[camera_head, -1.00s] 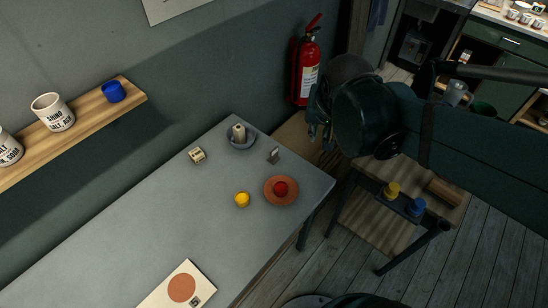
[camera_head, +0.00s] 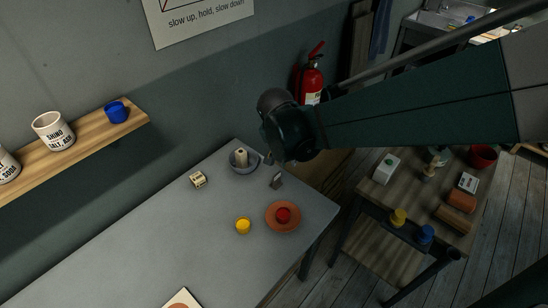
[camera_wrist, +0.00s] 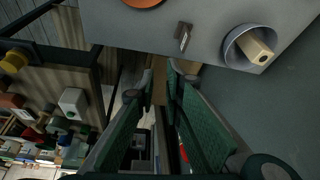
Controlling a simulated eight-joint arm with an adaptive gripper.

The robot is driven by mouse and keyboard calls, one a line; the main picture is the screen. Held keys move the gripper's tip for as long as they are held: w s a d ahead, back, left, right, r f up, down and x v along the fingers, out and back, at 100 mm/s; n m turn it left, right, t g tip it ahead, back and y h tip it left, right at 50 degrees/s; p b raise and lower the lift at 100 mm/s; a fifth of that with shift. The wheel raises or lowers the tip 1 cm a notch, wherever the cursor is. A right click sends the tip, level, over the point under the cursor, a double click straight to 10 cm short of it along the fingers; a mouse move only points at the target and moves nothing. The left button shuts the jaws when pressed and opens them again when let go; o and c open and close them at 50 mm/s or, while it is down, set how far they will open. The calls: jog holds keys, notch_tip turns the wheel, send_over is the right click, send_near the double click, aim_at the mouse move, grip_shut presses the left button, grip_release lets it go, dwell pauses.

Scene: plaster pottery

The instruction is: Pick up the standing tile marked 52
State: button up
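A small grey standing tile (camera_head: 276,180) is near the far right edge of the grey table, between the grey bowl and the terracotta saucer. It also shows upright in the wrist view (camera_wrist: 183,36), ahead of my fingertips and slightly right. I cannot read its marking. My gripper (camera_wrist: 160,76) is open and empty, with a gap between its fingers. In the head view my gripper (camera_head: 268,158) hangs above the table's far right end, close to the tile and bowl; its fingers are partly hidden by my wrist.
The terracotta saucer (camera_head: 271,221) bears a red thing (camera_head: 283,214). A fire extinguisher (camera_head: 310,80) hangs behind; a wooden side table (camera_head: 400,205) stands right.

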aim_at(277, 184)
jog(key=w+a+f+m, duration=0.1)
jog(key=w+a+f, duration=0.1)
jog(key=a+f, duration=0.1)
jog(key=w+a+f+m+h+b, duration=0.1)
jog(key=a+f, duration=0.2)
jog(key=f, duration=0.3)
jog(key=shift+w+f, duration=0.15)
jog(key=shift+w, duration=0.2)
jog(key=shift+b+x, duration=0.4)
jog(key=shift+x, duration=0.9)
jog(key=shift+d+f, duration=0.1)
jog(key=shift+s+b+x, duration=0.15)
jog(key=shift+b+x, duration=0.15)
jog(key=shift+x, duration=0.95)
jog(key=shift+s+b+x, duration=0.15)
jog(key=shift+b+x, duration=0.15)
jog(key=shift+x, duration=0.95)
jog(key=shift+d, duration=0.1)
